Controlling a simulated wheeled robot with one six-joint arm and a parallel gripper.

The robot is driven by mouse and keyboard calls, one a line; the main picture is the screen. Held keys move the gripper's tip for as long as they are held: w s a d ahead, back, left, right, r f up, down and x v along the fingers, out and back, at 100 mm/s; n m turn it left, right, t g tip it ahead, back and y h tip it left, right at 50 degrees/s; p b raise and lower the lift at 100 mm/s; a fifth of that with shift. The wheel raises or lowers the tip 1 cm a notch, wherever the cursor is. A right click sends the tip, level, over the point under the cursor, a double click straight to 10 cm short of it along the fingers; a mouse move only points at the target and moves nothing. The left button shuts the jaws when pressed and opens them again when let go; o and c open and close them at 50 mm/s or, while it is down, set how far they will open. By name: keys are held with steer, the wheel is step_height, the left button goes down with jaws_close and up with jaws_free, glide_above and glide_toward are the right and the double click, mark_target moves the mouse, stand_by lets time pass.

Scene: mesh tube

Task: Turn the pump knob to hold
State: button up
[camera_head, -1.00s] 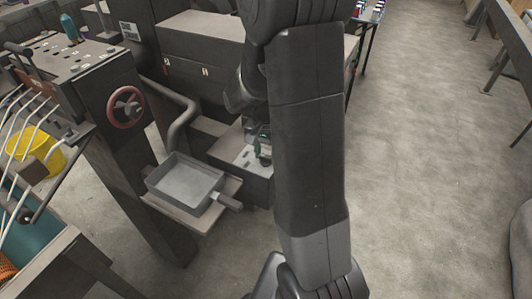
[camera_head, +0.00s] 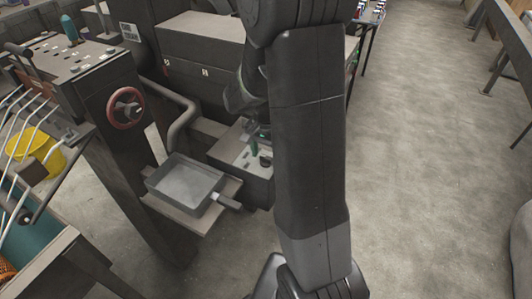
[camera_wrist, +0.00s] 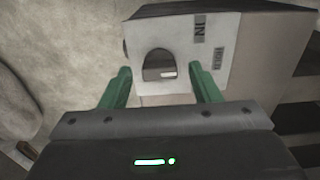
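The dark round pump knob (camera_wrist: 159,64) is on the pale panel of a box (camera_wrist: 180,35) in the wrist view. A short white mark shows on the knob's lower right part. Labels reading "IN" and "HOLD" are to the right of the knob. My gripper (camera_wrist: 162,77) is open, its green fingers on either side of the knob in the picture, with no contact visible. In the head view the knob (camera_head: 265,161) shows on the box top (camera_head: 238,157), and a green finger is just above and left of it. My arm hides the box's right side.
A grey tray (camera_head: 185,182) on a small shelf stands left of the box. A red handwheel (camera_head: 125,108) and a curved pipe (camera_head: 182,122) are farther left. A large dark machine (camera_head: 200,55) stands behind. Open floor (camera_head: 420,150) lies to the right.

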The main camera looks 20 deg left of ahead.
mark_target(266, 157)
step_height(266, 157, up, 14)
steer(key=shift+f, duration=0.15)
stand_by(0.6)
stand_by(0.3)
step_height(266, 157, down, 14)
steer(key=shift+r, duration=0.1)
stand_by(0.5)
